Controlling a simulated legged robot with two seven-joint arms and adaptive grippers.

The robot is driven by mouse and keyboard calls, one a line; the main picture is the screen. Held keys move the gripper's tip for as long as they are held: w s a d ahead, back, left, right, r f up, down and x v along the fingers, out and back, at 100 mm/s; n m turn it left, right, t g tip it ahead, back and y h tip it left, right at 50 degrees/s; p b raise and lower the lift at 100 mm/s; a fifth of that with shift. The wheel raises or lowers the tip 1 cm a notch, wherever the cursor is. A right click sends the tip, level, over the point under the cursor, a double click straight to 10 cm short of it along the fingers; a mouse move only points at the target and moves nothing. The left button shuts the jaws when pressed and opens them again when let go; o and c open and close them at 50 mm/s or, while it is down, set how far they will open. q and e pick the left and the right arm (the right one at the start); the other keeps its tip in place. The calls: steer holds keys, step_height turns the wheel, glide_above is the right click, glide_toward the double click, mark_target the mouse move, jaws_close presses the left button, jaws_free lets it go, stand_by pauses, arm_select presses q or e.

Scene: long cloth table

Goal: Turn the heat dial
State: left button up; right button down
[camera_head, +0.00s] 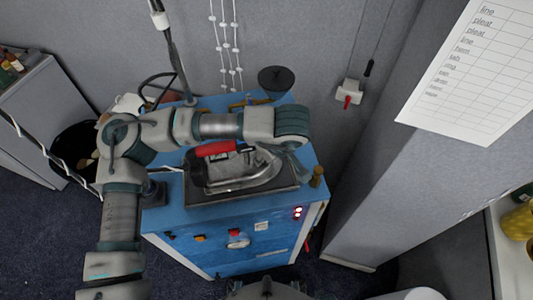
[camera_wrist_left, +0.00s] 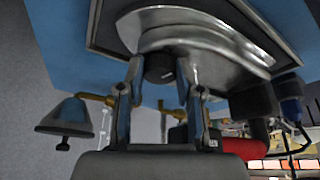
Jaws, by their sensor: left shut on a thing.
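A silver iron (camera_head: 245,180) with a red handle (camera_head: 215,148) rests on a dark plate (camera_head: 250,197) on top of the blue workstation. My left arm reaches across above it, and my left gripper (camera_head: 290,152) points down at the iron's right end. In the left wrist view the iron's silver body (camera_wrist_left: 200,35) fills the top. A small dark round dial (camera_wrist_left: 160,68) with a white mark sits against it. The two fingers of my left gripper (camera_wrist_left: 163,84) stand on either side of the dial, shut on it. The dial is hidden in the head view. My right gripper is not in view.
The blue workstation (camera_head: 225,255) has red lights (camera_head: 297,212) and small controls on its front. A dark bell-shaped lamp (camera_head: 276,78) stands at its back. A grey wall panel with a printed sheet (camera_head: 475,75) rises at the right. A black bin (camera_head: 75,150) stands at the left.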

arm_select(q)
steer(key=o, duration=1.2)
steer(key=shift+c, duration=0.2)
steer(key=v, duration=1.2)
steer(key=shift+w, duration=0.15)
